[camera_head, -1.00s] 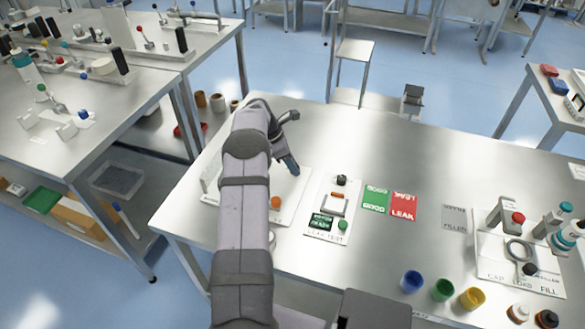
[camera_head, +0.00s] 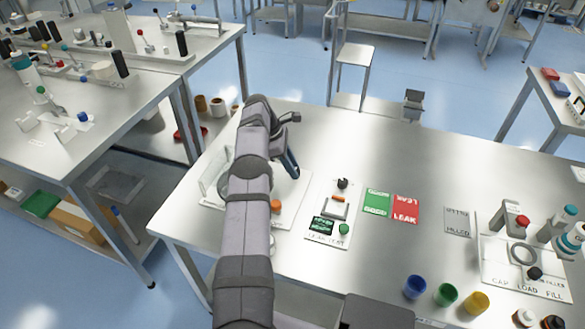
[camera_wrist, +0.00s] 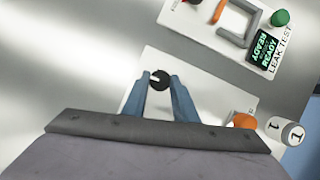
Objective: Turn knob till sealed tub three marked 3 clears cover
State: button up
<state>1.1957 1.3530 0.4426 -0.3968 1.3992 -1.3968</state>
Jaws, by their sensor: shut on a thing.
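My gripper (camera_wrist: 160,78) is shut on a small black knob (camera_wrist: 160,84) above a white plate (camera_wrist: 205,92) in the wrist view. In the head view, my gripper (camera_head: 291,168) is over the same plate (camera_head: 297,190), and the knob is hidden there. An orange round part (camera_wrist: 243,120) stands on the plate's edge, and it also shows in the head view (camera_head: 276,206). A white tub marked 1 (camera_wrist: 291,133) is beside it. No tub marked 3 shows. My arm hides much of the station, and I cannot make out the cover.
The leak test panel (camera_head: 328,238), its screen reading READY, lies right of the plate. Green GOOD and red LEAK mats (camera_head: 404,209) are farther right. A filling station (camera_head: 500,270) and coloured cups (camera_head: 446,294) stand at the right. The table's back middle is clear.

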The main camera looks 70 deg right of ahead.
dwell(0.5)
jog(key=o, duration=1)
jog(key=shift+o, duration=0.2)
jog(key=shift+r, duration=0.15)
jog(key=shift+r, duration=0.55)
notch_tip(320, 180, up, 9)
jog(key=p, duration=0.6)
jog(key=shift+f, duration=0.15)
